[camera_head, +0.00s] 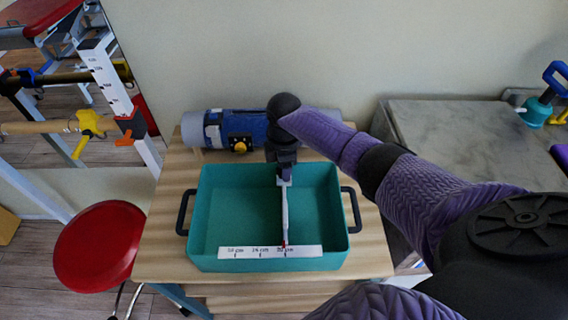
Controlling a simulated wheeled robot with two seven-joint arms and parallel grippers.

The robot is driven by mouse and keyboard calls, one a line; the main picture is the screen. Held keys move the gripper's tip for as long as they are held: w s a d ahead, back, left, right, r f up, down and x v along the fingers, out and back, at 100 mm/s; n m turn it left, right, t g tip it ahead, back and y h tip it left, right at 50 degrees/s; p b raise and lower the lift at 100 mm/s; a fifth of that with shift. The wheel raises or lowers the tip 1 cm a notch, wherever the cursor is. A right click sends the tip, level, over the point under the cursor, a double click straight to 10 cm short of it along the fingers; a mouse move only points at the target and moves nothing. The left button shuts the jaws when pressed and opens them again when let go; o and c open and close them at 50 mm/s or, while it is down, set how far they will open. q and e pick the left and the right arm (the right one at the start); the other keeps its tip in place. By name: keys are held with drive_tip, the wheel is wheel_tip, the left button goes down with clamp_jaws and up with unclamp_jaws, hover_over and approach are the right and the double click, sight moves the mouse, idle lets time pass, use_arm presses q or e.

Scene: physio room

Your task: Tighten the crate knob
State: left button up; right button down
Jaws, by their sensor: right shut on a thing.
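A teal crate (215,262) with black side handles stands on the wooden table. A thin white strip (285,212), apparently a divider's top edge, runs from back to front in the crate. Its red tip (284,243) is by the rightmost mark of the white scale (262,252) on the front wall. My right gripper (284,178) points down at the crate's back wall, at the strip's far end. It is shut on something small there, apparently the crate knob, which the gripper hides. My left gripper is out of view.
A blue and grey cylinder (216,131) with a yellow knob (240,146) lies behind the crate. A red stool (98,246) stands left of the wooden table (160,255). A grey marble-look surface (465,135) is at the right. The crate floor looks empty.

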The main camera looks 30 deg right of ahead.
drive_tip(key=m+p, duration=0.2)
drive_tip(key=m, duration=0.1)
drive_tip(key=shift+r, duration=0.2)
drive_tip(key=m+p, duration=0.1)
drive_tip(key=m, duration=0.1)
drive_tip(key=shift+m, duration=0.4)
drive_tip(key=m+p, duration=0.1)
drive_tip(key=m, duration=0.1)
drive_tip(key=shift+f+m, duration=0.1)
drive_tip(key=shift+m, duration=0.2)
drive_tip(key=m+p, duration=0.1)
drive_tip(key=m, duration=0.3)
drive_tip(key=shift+m, duration=0.3)
drive_tip(key=m+p, duration=0.1)
drive_tip(key=m, duration=0.1)
drive_tip(key=shift+m, duration=0.4)
drive_tip(key=m, duration=1.1)
drive_tip(key=shift+p, duration=0.3)
drive_tip(key=shift+m, duration=1.1)
